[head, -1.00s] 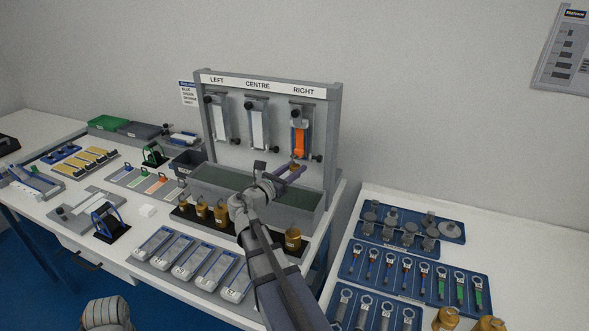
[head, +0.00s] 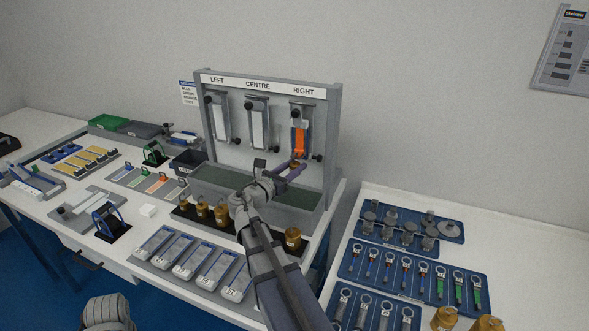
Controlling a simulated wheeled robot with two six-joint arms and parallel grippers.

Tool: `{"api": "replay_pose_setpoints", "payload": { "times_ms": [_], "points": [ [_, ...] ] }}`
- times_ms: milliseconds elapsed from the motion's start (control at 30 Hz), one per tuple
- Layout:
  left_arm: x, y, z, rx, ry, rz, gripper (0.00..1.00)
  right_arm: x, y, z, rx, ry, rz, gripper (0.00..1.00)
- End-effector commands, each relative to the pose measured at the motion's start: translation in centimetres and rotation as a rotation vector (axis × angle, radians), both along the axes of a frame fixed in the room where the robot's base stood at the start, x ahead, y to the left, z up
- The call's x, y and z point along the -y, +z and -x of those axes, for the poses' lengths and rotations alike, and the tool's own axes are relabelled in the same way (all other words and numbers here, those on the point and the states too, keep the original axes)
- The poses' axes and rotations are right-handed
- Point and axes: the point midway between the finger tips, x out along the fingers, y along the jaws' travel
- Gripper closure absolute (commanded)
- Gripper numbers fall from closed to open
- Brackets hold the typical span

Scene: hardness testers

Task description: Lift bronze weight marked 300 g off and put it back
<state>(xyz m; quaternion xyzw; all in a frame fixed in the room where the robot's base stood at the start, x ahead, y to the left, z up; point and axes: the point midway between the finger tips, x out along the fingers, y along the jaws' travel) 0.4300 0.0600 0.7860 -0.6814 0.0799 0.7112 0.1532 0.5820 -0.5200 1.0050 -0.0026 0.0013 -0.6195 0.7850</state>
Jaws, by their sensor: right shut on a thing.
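My right gripper (head: 297,166) is shut on a small bronze weight (head: 295,164), just under the orange strip at the RIGHT station (head: 300,140) of the grey test stand. Only a little of the weight shows between the fingers, and its marking cannot be read. Whether it still hangs from the strip cannot be told. Several bronze weights (head: 221,214) stand in a row on a black rack in front of the stand, with one more (head: 292,239) at the rack's right end.
The stand's green-lined trough (head: 300,195) lies below my right gripper. Sample trays (head: 190,262) sit in front. Blue tool trays (head: 410,265) and larger bronze weights (head: 446,318) are on the right table. A gap separates the two tables.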

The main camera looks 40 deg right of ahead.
Motion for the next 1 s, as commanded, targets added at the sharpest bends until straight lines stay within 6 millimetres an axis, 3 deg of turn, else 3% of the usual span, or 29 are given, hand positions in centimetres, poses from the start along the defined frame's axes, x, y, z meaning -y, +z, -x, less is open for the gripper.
{"api": "replay_pose_setpoints", "payload": {
  "times_ms": [1000],
  "points": [
    [0.0,0.56,0.0,0.0,0.0,0.0,0.24,-0.27,0.58,0.14,-0.001,0.0,0.001,1.0]
  ]
}}
